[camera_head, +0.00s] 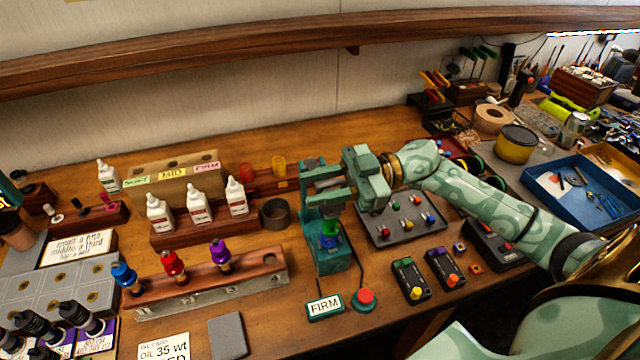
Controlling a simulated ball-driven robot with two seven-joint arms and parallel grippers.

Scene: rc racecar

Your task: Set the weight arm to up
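A teal test stand (327,262) stands on the bench in the middle of the view, holding a small green and blue part (329,236). The weight arm is not clearly distinct; the stand's upper part is teal like my gripper and partly hidden by it. My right gripper (326,181) reaches in from the right, its fingers pointing left at the top of the stand. I cannot tell whether the fingers touch it or how far apart they are. My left gripper is not in view.
A rack with several colored dampers (205,283) and white bottles (198,206) are left. A grey tray (403,229) with colored knobs lies under my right arm.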

